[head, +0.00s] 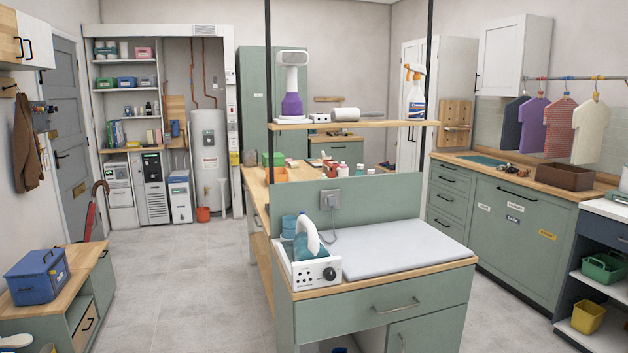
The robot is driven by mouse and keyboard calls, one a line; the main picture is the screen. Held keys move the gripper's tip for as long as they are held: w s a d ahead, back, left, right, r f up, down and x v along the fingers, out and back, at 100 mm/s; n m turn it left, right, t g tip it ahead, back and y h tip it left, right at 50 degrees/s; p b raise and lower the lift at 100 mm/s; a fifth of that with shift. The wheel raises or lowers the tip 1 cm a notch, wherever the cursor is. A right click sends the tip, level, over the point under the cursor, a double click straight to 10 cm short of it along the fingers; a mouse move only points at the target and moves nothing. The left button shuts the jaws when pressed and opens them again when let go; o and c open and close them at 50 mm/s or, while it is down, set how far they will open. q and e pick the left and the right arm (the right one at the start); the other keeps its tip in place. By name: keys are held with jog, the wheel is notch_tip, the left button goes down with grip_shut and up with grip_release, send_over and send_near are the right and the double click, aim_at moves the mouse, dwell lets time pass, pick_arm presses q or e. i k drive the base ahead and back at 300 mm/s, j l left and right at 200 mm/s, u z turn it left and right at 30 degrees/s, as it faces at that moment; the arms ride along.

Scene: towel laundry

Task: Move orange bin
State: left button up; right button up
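A small orange container (278,174), partly hidden, sits on the wooden counter behind the green island panel, with a green container just beyond it. I cannot tell which of the two is the orange bin. Neither of my grippers is in view.
The green island (380,312) with a padded ironing top fills the near middle. A low wooden bench (62,277) holding a blue box stands at left. The tiled floor (165,285) between them is clear. Counters and a dark shelf unit line the right.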

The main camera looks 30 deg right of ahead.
aim_at(277, 177)
jog(key=i+z, duration=0.25)
jog(key=z, duration=0.15)
jog(key=i+j+z, duration=0.2)
jog(key=z, duration=0.2)
jog(key=i+j+z, duration=0.3)
jog(key=i+j, duration=0.3)
jog(key=i+j+z, duration=0.25)
jog(key=i+j, duration=0.3)
jog(key=j, duration=0.15)
jog(key=i+j, duration=0.55)
jog(key=j, duration=0.25)
jog(key=i+j, duration=0.55)
jog(key=j, duration=0.25)
jog(key=i+j, duration=0.3)
jog(key=i+j+z, duration=0.1)
jog(key=i+j, duration=0.15)
jog(key=j, duration=0.15)
jog(key=i+j, duration=0.3)
jog(key=i+j+z, duration=0.1)
jog(key=i+j, duration=0.15)
jog(key=j, duration=0.15)
jog(key=i+j, duration=0.25)
jog(key=j, duration=0.15)
jog(key=i+j+z, duration=0.1)
jog(key=i+j, duration=0.4)
jog(key=j, duration=0.25)
jog(key=i+j+z, duration=0.1)
jog(key=i+j, duration=0.15)
jog(key=j, duration=0.15)
